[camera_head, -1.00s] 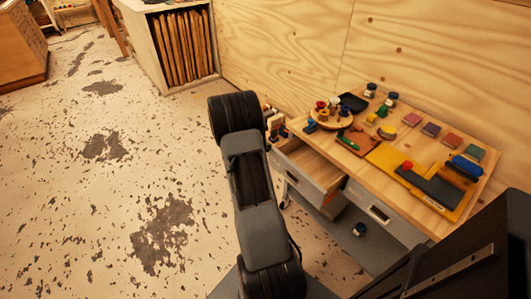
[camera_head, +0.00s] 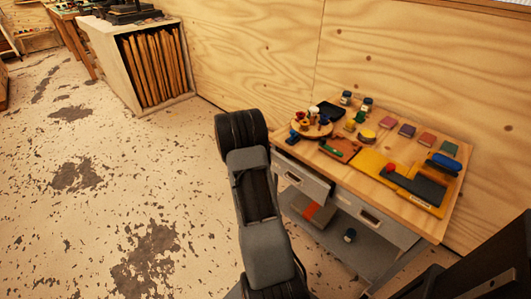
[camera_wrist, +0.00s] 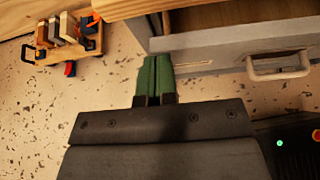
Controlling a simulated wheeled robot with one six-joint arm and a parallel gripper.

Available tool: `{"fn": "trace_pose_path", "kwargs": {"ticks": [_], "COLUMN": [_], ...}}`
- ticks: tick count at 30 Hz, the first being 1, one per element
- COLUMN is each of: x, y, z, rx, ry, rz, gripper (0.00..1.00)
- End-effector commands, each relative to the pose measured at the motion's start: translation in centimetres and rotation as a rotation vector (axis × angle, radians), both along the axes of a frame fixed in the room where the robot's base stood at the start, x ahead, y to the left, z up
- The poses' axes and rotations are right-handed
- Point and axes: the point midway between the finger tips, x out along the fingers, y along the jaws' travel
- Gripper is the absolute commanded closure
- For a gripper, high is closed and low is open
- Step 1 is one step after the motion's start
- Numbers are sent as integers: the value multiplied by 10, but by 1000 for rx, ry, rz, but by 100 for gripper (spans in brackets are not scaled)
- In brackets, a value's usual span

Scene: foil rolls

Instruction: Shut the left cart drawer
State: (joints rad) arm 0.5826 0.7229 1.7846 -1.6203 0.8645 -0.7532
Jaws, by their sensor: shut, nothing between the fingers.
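The cart (camera_head: 400,189) stands at the right in the head view, with two grey drawers. The left drawer (camera_head: 302,178) shows its grey front in the head view, partly hidden by my arm. My gripper (camera_wrist: 155,62) has green fingers, shut and empty, at the left end of the drawer front. I cannot tell whether they touch it.
The right drawer (camera_head: 375,216) looks shut. The cart top holds paint jars, coloured blocks and a yellow board (camera_head: 400,182). A small wooden rack (camera_wrist: 68,40) shows in the wrist view. Open floor (camera_head: 110,190) lies left.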

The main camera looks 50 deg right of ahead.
Motion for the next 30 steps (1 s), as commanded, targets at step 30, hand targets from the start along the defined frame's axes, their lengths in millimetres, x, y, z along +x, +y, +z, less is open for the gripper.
{"fn": "trace_pose_path", "kwargs": {"ticks": [30], "x": [2], "y": [136], "z": [-47], "rx": [-137], "ry": [156], "rz": [51], "gripper": [100]}}
